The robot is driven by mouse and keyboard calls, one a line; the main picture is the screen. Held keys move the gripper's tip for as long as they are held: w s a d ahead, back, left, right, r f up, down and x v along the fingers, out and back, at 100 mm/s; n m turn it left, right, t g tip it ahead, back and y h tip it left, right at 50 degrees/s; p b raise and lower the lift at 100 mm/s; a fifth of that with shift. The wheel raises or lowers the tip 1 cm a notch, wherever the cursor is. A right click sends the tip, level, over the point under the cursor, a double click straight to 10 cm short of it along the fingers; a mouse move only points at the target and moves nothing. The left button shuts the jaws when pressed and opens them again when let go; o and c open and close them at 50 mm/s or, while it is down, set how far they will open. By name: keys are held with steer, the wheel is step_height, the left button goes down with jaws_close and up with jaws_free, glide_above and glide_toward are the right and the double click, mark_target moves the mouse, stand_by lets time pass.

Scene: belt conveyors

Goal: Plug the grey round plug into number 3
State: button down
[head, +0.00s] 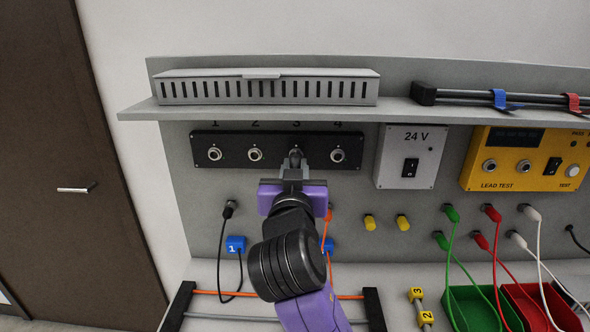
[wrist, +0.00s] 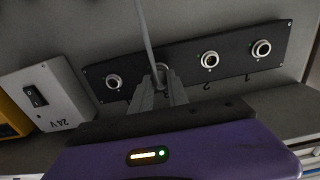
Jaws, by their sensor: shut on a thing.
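The black panel (head: 228,164) carries a row of round sockets numbered 1 to 4. My gripper (head: 295,168) is in front of the socket under number 3 and covers it. It is shut on the grey round plug (head: 295,155), which points at the panel. In the wrist view, which is upside down, my gripper (wrist: 158,95) reaches the panel (wrist: 185,70) between socket 4 (wrist: 113,82) and socket 2 (wrist: 210,59). A grey cable (wrist: 146,35) runs from the fingertips. Whether the plug is inside socket 3 or just in front of it is hidden.
Sockets 1, 2 and 4 are empty. A grey shelf (head: 130,113) with a slotted duct (head: 268,90) overhangs the panel. A grey 24 V box (head: 420,142) and a yellow lead tester (head: 485,178) stand to the right. Coloured leads hang below at the right.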

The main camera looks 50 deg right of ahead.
steer(key=c, duration=1.2)
jaws_free()
steer(key=b+v, duration=0.1)
steer(key=v, duration=0.6)
steer(key=shift+s+a+b, duration=0.25)
steer(key=shift+a+b, duration=0.05)
steer(key=shift+b, duration=0.1)
